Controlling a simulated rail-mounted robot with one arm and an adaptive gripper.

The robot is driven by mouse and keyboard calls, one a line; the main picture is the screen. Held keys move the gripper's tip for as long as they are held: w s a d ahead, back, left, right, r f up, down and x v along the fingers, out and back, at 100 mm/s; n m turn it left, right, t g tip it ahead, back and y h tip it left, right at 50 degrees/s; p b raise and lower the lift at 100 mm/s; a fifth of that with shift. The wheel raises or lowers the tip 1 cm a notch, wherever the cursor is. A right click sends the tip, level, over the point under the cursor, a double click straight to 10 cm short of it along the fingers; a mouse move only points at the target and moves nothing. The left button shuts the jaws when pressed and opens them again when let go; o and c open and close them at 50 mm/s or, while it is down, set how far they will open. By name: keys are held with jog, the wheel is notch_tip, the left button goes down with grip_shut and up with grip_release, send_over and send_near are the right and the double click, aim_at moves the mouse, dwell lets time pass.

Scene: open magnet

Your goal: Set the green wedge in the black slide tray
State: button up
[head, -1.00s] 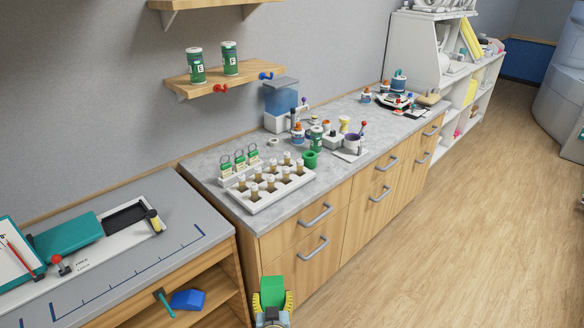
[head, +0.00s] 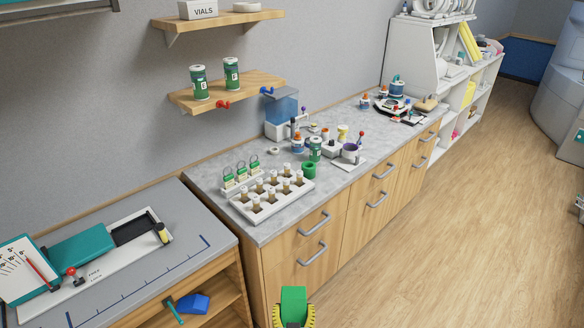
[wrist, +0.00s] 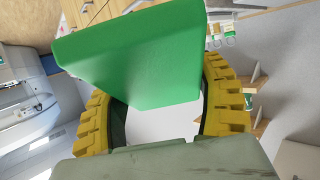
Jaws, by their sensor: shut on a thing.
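The green wedge (head: 293,302) is held in my gripper (head: 294,318) at the bottom edge of the head view, in front of the wooden drawers. The yellow ridged fingers are shut on it from both sides. In the wrist view the green wedge (wrist: 135,60) fills the upper middle, between the fingers of my gripper (wrist: 160,110). The black slide tray (head: 137,226) looks like a dark recess at the right end of a white board on the left bench. It looks empty. My gripper is right of and apart from the tray.
A small yellow and black piece (head: 162,233) stands at the tray's right end. A white vial rack (head: 272,200) sits on the marble counter.

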jog(key=s+r+p, duration=0.3)
jog(key=r+p, duration=0.5)
jog(key=s+r+p, duration=0.4)
jog(key=r+p, duration=0.4)
jog(key=p, duration=0.1)
jog(key=shift+a, duration=0.2)
jog(key=shift+a, duration=0.1)
dwell(1.3)
